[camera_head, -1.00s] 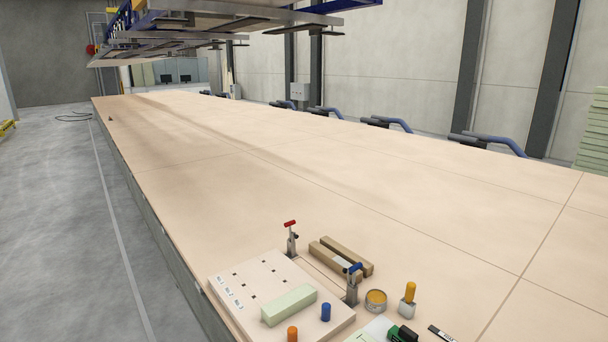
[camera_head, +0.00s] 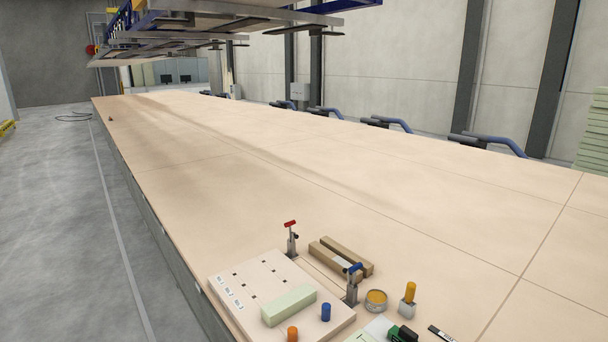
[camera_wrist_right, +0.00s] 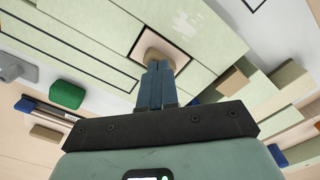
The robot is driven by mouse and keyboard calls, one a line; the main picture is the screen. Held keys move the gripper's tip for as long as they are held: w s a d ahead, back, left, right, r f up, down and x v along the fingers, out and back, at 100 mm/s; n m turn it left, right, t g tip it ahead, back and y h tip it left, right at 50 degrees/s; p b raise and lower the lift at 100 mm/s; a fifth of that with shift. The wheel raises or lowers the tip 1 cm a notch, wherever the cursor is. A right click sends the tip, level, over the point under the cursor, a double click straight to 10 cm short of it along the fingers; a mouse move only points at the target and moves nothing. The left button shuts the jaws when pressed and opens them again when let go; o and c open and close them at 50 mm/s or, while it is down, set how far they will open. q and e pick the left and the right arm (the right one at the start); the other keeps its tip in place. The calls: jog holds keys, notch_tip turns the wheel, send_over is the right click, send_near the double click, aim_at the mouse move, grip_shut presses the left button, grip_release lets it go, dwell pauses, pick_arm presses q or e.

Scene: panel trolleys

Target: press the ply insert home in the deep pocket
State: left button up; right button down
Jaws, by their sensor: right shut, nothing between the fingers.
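My right gripper (camera_wrist_right: 156,66) shows in the right wrist view with its two blue-grey fingers closed together, nothing between them. Its fingertips are at a dark-edged, pale pinkish square (camera_wrist_right: 176,48) set in a pale green panel (camera_wrist_right: 105,22). A small brown rounded piece (camera_wrist_right: 155,53) shows inside that square just beyond the fingertips, partly hidden by them. I cannot tell which of these is the ply insert, how deep it sits, or whether the fingers touch it. My left gripper is in neither view, and the head view shows neither gripper.
In the head view a pale board (camera_head: 252,284) with a green block (camera_head: 289,305) lies on the long table (camera_head: 300,190). Red-handled (camera_head: 291,236) and blue-handled (camera_head: 353,283) clamps, wooden bars (camera_head: 341,257) and a tin (camera_head: 376,300) stand near it.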

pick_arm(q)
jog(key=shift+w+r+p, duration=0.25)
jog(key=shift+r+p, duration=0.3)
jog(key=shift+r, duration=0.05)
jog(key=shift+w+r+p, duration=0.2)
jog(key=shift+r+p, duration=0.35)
pick_arm(e)
jog(key=shift+r, duration=1.45)
jog(key=shift+r+p, duration=0.3)
jog(key=shift+r, duration=0.15)
jog(key=shift+r+p, duration=1)
jog(key=shift+r, duration=0.6)
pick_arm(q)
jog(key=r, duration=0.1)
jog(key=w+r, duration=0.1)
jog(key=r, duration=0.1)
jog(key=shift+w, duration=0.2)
pick_arm(e)
jog(key=shift+f, duration=0.1)
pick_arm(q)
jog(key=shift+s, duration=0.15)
